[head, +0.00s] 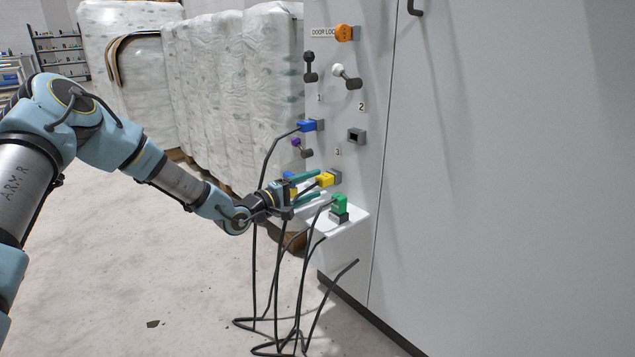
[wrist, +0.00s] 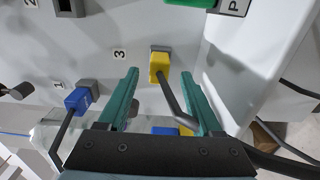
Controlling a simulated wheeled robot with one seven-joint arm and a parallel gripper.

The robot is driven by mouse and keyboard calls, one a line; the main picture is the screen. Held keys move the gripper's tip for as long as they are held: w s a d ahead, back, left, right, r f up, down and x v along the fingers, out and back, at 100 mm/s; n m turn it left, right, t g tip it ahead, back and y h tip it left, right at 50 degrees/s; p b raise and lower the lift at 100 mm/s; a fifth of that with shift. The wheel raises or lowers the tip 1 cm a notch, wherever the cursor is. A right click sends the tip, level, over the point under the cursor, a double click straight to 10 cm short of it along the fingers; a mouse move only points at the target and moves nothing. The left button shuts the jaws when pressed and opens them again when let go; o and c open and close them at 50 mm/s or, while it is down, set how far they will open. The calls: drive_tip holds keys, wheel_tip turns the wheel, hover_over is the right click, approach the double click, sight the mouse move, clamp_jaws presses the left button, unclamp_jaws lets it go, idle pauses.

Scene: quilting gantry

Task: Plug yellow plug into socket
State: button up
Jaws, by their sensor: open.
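The yellow plug (head: 325,180) is at the mouth of a grey socket (head: 336,174) low on the cabinet face. In the wrist view the yellow plug (wrist: 159,66) meets the grey socket (wrist: 160,48), and its dark cable runs back toward me. It looks seated, but the depth cannot be told. My gripper (head: 318,185) is open, with one teal finger on each side of the plug. In the wrist view the gripper (wrist: 160,74) shows gaps between both fingers and the plug.
A green plug (head: 339,203) stands on a white ledge (head: 352,222) just below. A blue plug (head: 307,126) sits higher on the panel, near an empty grey socket (head: 357,136) and levers (head: 347,76). Dark cables (head: 278,285) hang under my gripper. Wrapped bales (head: 235,85) stand behind.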

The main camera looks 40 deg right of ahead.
drive_tip(key=a+p, duration=0.1)
drive_tip(key=a, duration=0.7)
drive_tip(key=shift+w+p, duration=0.2)
drive_tip(key=shift+p, duration=0.1)
drive_tip(key=shift+a, duration=0.1)
drive_tip(key=w+a+f+m+t+y, duration=0.1)
drive_tip(key=w+a+t+y, duration=0.35)
drive_tip(key=a, duration=1.05)
drive_tip(key=w+a+f+m+t+y, duration=0.1)
drive_tip(key=w+a+y, duration=0.65)
drive_tip(key=a, duration=0.85)
drive_tip(key=s+a+r+n+g+y, duration=0.1)
drive_tip(key=s+a+r+y, duration=0.25)
drive_tip(key=s+a, duration=0.55)
drive_tip(key=s+a+r+n+g+y, duration=0.15)
drive_tip(key=s+a+r, duration=0.35)
drive_tip(key=a, duration=0.6)
wheel_tip(320, 180, up, 34)
drive_tip(key=m+p, duration=0.1)
drive_tip(key=p, duration=3.4)
drive_tip(key=shift+s+r+y, duration=0.2)
drive_tip(key=shift+s+y, duration=0.2)
